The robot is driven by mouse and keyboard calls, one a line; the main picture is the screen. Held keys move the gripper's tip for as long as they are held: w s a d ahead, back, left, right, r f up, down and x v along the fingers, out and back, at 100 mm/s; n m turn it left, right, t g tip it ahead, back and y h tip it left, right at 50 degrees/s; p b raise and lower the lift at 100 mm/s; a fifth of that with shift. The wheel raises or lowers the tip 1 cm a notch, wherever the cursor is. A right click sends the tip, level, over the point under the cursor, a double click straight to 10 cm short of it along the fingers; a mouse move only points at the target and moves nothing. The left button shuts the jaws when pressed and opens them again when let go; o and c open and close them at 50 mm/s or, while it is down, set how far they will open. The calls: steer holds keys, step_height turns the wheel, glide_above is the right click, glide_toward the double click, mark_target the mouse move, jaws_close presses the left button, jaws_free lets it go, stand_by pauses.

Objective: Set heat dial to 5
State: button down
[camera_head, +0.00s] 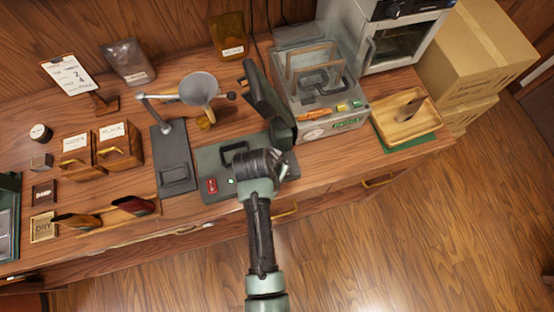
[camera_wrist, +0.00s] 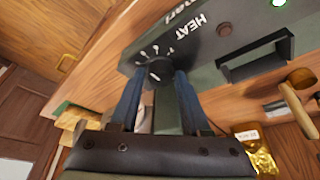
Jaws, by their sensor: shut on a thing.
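The heat dial (camera_wrist: 159,70) is a dark round knob on the green front panel (camera_wrist: 215,62) of a machine. White tick marks and the word HEAT show beside it in the wrist view. The two blue fingers of my gripper (camera_wrist: 156,84) are closed on the dial, one at each side. The dial's pointer and its setting cannot be read. In the head view, my gripper (camera_head: 277,166) is over the right end of the green machine (camera_head: 209,158) and hides the dial.
A red switch (camera_head: 211,186) and a green light (camera_head: 231,181) are on the machine.

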steer(key=shift+n, duration=0.5)
steer(key=c, duration=0.7)
jaws_free()
steer(key=shift+o, duration=0.2)
steer(key=shift+r, duration=0.1)
steer(key=b+v, duration=0.1)
steer(key=v, duration=1.1)
steer(key=shift+s+d+r, duration=0.2)
steer(key=shift+s+r, duration=0.05)
steer(key=shift+r, duration=0.1)
